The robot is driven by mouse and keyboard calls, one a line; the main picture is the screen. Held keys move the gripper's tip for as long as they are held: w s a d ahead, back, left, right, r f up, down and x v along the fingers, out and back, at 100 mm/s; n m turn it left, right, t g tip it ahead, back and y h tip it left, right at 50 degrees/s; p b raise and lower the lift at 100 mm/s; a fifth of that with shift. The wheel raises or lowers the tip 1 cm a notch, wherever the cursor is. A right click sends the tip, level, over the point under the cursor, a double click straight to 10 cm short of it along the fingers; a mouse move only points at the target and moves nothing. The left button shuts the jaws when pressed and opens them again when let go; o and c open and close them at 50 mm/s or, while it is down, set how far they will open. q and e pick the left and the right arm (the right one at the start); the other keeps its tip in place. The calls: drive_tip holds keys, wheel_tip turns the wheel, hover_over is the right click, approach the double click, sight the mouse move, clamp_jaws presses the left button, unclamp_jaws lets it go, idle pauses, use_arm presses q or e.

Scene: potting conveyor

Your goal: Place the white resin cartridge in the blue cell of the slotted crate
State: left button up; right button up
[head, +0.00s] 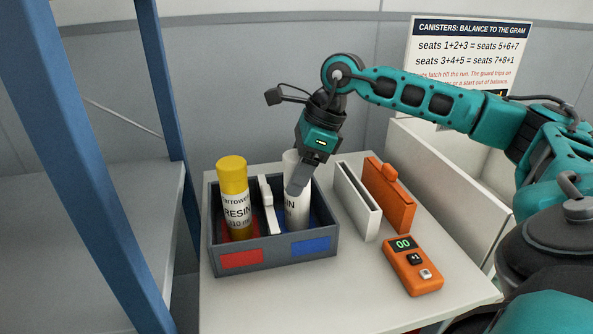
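The white resin cartridge (297,213) stands about upright in the right cell of the dark slotted crate (275,263), the cell with the blue label (310,245) and blue lining. The crate's front wall hides its lower end, so I cannot tell whether it rests on the cell floor. My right gripper (298,183) reaches down from above onto its upper part. One finger lies across its front; the other is hidden. The gripper looks shut on the cartridge. A yellow-capped resin cartridge (235,200) stands in the left, red-labelled cell. My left gripper is not in view.
A white divider (267,203) stands between the crate's cells. Right of the crate are an upright white panel (357,200), an orange case (388,195) and an orange counter (412,265) on the white table (300,305). A blue post (95,160) rises at left.

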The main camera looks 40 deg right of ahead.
drive_tip(key=o, duration=0.4)
drive_tip(key=shift+r, duration=0.1)
drive_tip(key=shift+r, duration=0.3)
drive_tip(key=p+v, duration=0.1)
drive_tip(key=v, duration=1)
drive_tip(key=shift+s+d+r+p, duration=0.1)
drive_tip(key=shift+s+r+p, duration=0.05)
drive_tip(key=shift+r+p, duration=0.2)
